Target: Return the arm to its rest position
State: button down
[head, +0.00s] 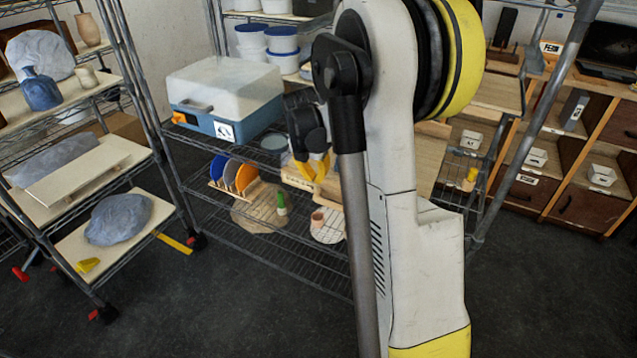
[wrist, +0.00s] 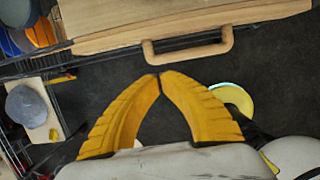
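My arm's white and yellow links fill the middle of the head view. My gripper (head: 313,172) is partly seen there, with yellow fingers pointing down in front of the wire shelf rack. In the wrist view my gripper (wrist: 158,77) has its two yellow fingertips together, with nothing between them. Beyond the fingertips are a wooden board (wrist: 120,18) with a wooden handle (wrist: 190,52) and the dark floor. The fingers look apart from the board.
The wire rack holds a blue and white case (head: 225,95), white tubs (head: 281,41) and colored plates (head: 233,176). A left rack carries grey lumps (head: 118,219). Wooden cubbies with small white bins (head: 602,175) stand at right. Dark floor (head: 230,300) in front is clear.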

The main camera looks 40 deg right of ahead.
jog(key=shift+w+a+r, duration=0.1)
jog(key=shift+a+r, duration=0.05)
jog(key=shift+r, duration=0.35)
jog(key=s+a+r+m+t, duration=0.2)
jog(key=s+a+r+m, duration=0.25)
jog(key=a, duration=0.35)
jog(key=s+a+r+m+t, duration=0.1)
jog(key=s+a+r+m, duration=0.2)
jog(key=a+r+m, duration=0.3)
jog(key=s+a+m+t+y, duration=0.2)
jog(key=s+a+m+t, duration=0.1)
jog(key=s+a+m, duration=0.8)
jog(key=shift+s+a+f+m+y, duration=0.25)
jog(key=shift+a+m+y, duration=0.1)
jog(key=shift+a, duration=0.75)
